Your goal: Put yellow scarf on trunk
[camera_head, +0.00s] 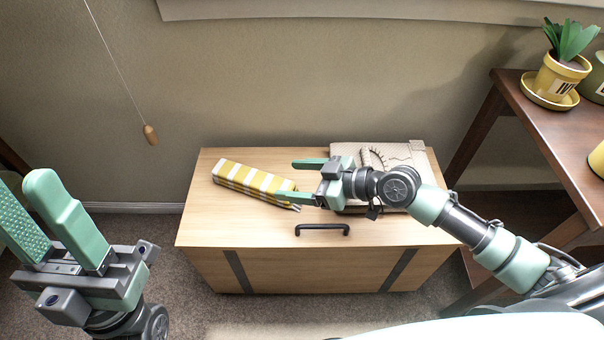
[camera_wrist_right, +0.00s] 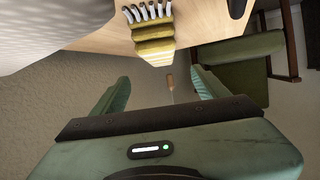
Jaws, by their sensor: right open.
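The yellow scarf (camera_head: 252,180), folded into a long strip with white stripes, lies on the wooden trunk (camera_head: 330,260), left of its middle. My right gripper (camera_head: 287,180) is open, its fingers pointing left, over the scarf's right end. In the head view, its lower finger overlaps that end; I cannot tell whether they touch. In the right wrist view, the scarf (camera_wrist_right: 153,40) with its pale fringe shows beyond the open, empty fingers (camera_wrist_right: 160,84). My left gripper (camera_head: 35,185) is open and empty at the lower left, away from the trunk.
A beige folded item (camera_head: 405,155) lies at the trunk's back right, partly hidden by my right arm. A black handle (camera_head: 322,228) is at the trunk's front edge. A brown table (camera_head: 540,125) with a potted plant (camera_head: 562,72) stands at the right. A pull cord (camera_head: 151,134) hangs behind.

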